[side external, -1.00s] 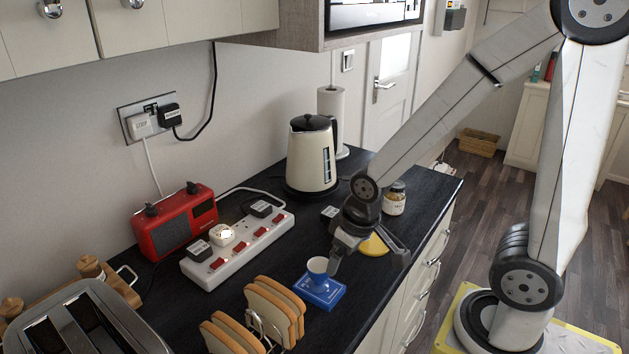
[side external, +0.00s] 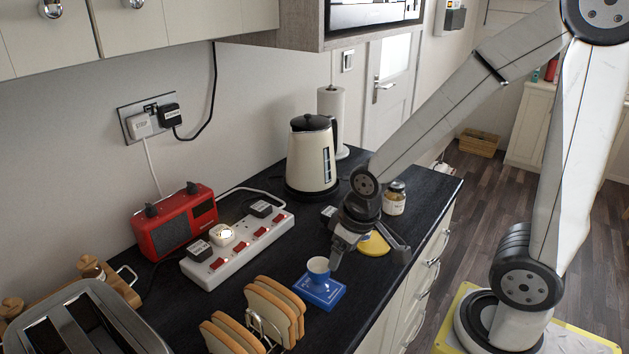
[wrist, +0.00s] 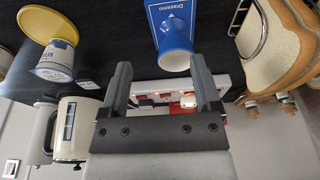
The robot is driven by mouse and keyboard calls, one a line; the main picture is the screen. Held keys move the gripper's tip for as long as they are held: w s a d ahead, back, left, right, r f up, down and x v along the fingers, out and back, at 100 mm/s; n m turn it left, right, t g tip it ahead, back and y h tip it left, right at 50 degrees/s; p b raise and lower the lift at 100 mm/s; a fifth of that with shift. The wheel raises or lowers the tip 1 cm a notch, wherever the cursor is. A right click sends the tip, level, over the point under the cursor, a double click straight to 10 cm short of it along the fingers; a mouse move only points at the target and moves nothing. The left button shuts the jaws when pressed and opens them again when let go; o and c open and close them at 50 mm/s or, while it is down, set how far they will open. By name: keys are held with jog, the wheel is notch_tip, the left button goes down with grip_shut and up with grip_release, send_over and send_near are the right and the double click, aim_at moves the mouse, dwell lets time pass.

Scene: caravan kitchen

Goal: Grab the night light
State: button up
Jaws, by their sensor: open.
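The night light (side external: 221,236) is a small white plug-in unit with a warm glow. It sits in a white power strip (side external: 214,279) with red switches on the dark worktop. In the wrist view the night light (wrist: 188,101) shows small and glowing beyond my jaws, partly behind the right finger. My gripper (side external: 368,259) is open and empty above the worktop, well to the right of the night light and apart from it. In the wrist view my gripper (wrist: 161,76) has its two fingers spread with nothing between them.
A red radio (side external: 176,222), kettle (side external: 313,160), toast rack (side external: 262,323) and yellow item (side external: 375,246) stand around.

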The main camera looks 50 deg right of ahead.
jog(key=shift+w+v, duration=0.5)
jog(key=shift+v, duration=1.65)
jog(key=w+a+t, duration=0.3)
jog(key=w+t, duration=0.2)
jog(key=w, duration=0.6)
jog(key=w+a+t, duration=0.2)
jog(key=w+t, duration=0.3)
jog(key=w, duration=0.6)
send_near(222, 231)
jog(key=w, duration=0.1)
jog(key=shift+w+f, duration=0.15)
jog(key=shift+f, duration=0.2)
jog(key=shift+x, duration=1.3)
jog(key=shift+x, duration=2.65)
